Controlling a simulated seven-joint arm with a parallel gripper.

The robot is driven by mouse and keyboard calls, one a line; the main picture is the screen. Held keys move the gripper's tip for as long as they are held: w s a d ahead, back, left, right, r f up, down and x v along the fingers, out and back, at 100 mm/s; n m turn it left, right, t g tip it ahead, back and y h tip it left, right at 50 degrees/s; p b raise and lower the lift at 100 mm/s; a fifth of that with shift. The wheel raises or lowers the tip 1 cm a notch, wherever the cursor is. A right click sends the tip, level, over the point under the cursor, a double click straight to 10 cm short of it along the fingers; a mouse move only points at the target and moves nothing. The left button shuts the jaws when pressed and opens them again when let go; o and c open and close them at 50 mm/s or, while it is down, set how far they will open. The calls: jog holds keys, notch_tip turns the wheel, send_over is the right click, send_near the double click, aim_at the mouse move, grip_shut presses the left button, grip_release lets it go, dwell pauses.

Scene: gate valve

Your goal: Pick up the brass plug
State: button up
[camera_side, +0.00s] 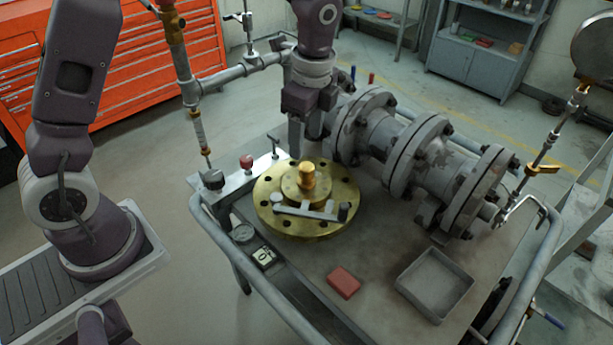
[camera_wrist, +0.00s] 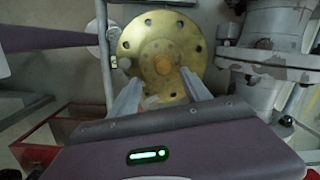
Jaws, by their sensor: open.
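The brass plug (camera_side: 307,173) stands upright at the centre of a round brass flange (camera_side: 270,215) on the bench. In the wrist view the plug (camera_wrist: 163,65) shows as a small round shape on the flange (camera_wrist: 135,45). My gripper (camera_side: 305,150) hangs fingers-down just above and behind the plug in the side view, apart from it as far as I can tell. Its two fingers are spread with nothing held between them; they also show in the wrist view (camera_wrist: 161,78). A grey lever bar (camera_side: 300,211) lies across the flange's near side.
A large grey flanged valve pipe (camera_side: 385,140) stands close on the right. A red knob (camera_side: 246,162) and upright pipe fittings stand at left. A red block (camera_side: 343,282) and an empty grey tray (camera_side: 436,284) sit in front. Bench rails (camera_side: 255,275) border the bench.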

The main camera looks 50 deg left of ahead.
aim_at(307, 166)
jog(key=shift+m, duration=0.5)
jog(key=f, duration=0.9)
jog(key=shift+w+a+f, duration=0.2)
jog(key=shift+w+a, duration=0.15)
grip_shut()
